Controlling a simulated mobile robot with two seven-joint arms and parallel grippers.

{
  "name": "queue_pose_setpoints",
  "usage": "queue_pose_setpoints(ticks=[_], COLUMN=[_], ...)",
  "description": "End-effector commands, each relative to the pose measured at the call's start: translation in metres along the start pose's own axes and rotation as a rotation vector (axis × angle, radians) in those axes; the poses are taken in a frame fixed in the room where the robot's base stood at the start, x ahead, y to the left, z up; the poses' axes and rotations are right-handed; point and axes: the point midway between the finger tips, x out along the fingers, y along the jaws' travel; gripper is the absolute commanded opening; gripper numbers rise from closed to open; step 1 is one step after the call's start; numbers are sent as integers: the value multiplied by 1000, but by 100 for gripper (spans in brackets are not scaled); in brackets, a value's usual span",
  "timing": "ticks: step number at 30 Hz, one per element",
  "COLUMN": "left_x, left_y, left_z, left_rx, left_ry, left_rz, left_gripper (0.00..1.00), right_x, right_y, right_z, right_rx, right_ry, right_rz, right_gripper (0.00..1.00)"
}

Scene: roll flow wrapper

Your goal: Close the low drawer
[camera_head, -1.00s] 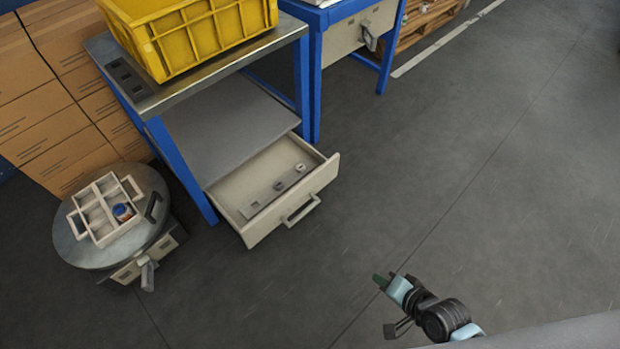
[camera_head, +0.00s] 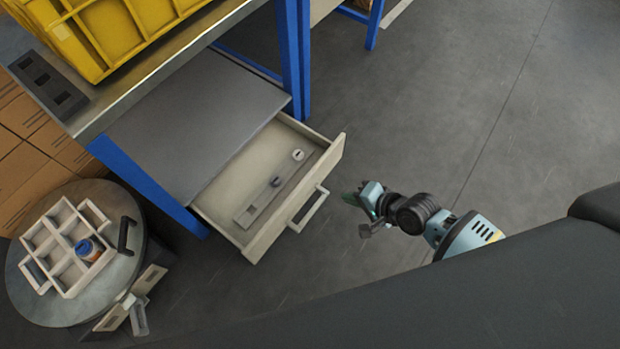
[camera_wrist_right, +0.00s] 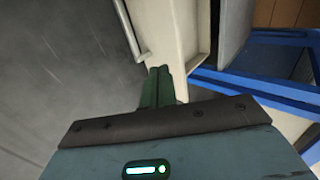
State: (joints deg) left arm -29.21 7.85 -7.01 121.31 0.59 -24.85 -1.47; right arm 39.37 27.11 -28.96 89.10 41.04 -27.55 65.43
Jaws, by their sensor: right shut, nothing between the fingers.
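The low drawer (camera_head: 275,213) is pulled open under the grey lower shelf of the blue-legged workbench. Its front panel carries a bar handle (camera_head: 308,209). A few small parts lie on a strip inside it. My right gripper (camera_head: 360,201) is shut and empty, to the right of the handle in the head view, with a gap between them. In the right wrist view its green fingers (camera_wrist_right: 159,86) are together and overlap the pale drawer front (camera_wrist_right: 168,35); whether they touch it is unclear. The handle (camera_wrist_right: 131,32) is left of the fingertips there. My left gripper is not in view.
A yellow crate (camera_head: 110,38) stands on the bench top. A blue bench leg (camera_head: 292,60) rises beside the drawer. A round stand (camera_head: 35,306) with a divided white tray (camera_head: 41,245) is at the left. The floor at the right is clear.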

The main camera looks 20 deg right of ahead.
Motion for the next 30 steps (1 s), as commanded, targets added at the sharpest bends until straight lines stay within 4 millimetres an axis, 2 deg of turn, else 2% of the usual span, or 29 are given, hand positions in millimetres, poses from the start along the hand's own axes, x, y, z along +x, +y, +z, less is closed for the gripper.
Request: queue_pose_setpoints(ticks=[4, 8, 21, 30], left_x=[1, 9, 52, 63], left_y=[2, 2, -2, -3], left_z=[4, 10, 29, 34], left_rx=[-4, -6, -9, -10], left_ry=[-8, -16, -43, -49], left_rz=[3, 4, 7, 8], left_gripper=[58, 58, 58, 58], right_x=[5, 21, 103, 126], right_y=[0, 1, 2, -23], right_z=[0, 1, 1, 1], right_rx=[0, 0, 0, -1], right_ry=[0, -2, -2, -1], right_rz=[-1, -1, 0, -1], right_gripper=[0, 0, 0, 0])
